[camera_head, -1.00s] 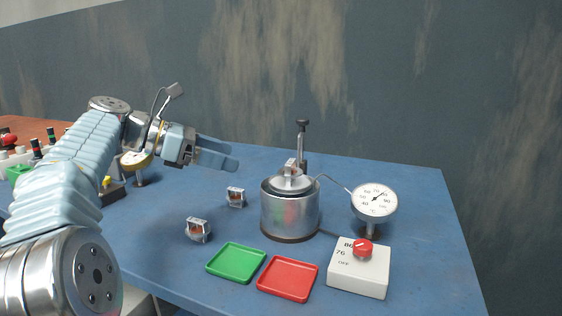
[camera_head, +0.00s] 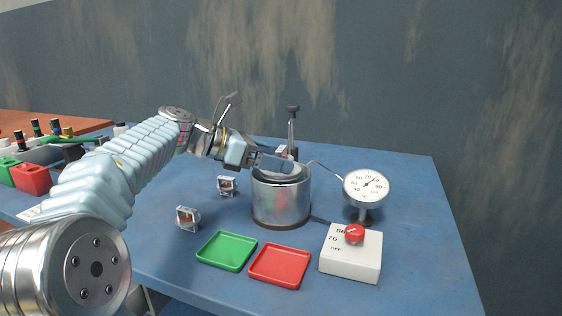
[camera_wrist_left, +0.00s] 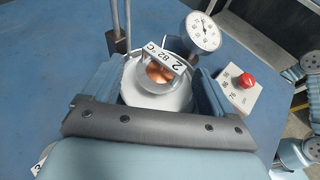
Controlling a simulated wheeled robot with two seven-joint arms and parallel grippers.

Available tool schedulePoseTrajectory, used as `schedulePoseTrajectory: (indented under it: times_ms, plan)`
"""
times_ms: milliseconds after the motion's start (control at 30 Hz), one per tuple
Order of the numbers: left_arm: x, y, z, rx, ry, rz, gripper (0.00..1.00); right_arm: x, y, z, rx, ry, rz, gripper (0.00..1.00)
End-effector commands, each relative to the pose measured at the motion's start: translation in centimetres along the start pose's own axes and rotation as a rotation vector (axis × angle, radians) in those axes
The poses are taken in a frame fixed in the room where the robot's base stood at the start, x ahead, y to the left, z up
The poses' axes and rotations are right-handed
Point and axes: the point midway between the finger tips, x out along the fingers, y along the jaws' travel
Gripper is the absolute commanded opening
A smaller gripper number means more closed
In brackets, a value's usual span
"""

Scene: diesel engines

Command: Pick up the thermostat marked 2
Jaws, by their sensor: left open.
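The thermostat marked 2 (camera_wrist_left: 163,66) sits at the top of the metal pot, with a white tag reading "2" and "82 °C" and a coppery middle. In the head view only a bit of it (camera_head: 282,149) shows behind my fingers. The silver pot (camera_head: 281,204) stands on the blue table. My left gripper (camera_head: 276,163) is over the pot's top, open. In the left wrist view its fingers (camera_wrist_left: 160,82) stand on either side of the thermostat; whether they touch it I cannot tell. My right gripper is not in view.
Two other thermostats, (camera_head: 227,186) and (camera_head: 187,218), stand left of the pot. A green tray (camera_head: 227,251) and a red tray (camera_head: 280,266) lie in front. A dial gauge (camera_head: 366,186), a control box with red knob (camera_head: 350,262) and an upright rod (camera_head: 292,130) are close by.

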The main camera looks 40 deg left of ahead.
Motion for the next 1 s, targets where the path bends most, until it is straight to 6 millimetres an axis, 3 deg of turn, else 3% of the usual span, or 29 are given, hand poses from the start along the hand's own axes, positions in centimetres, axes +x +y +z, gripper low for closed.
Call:
schedulePoseTrajectory:
  times_ms: [233, 633, 867, 1000]
  plan:
    - [0.1, 0.0, 0.0, 0.000, 0.000, 0.001, 0.83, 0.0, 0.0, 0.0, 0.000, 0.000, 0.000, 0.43]
    - [0.1, 0.0, 0.0, 0.001, 0.000, 0.001, 0.24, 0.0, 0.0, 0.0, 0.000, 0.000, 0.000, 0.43]
    - [0.0, 0.0, 0.3, 0.001, -0.001, 0.001, 0.24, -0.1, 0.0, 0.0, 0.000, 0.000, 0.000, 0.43]
    - [-0.7, 0.0, 2.1, 0.005, -0.002, 0.002, 0.24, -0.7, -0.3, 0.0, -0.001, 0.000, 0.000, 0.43]
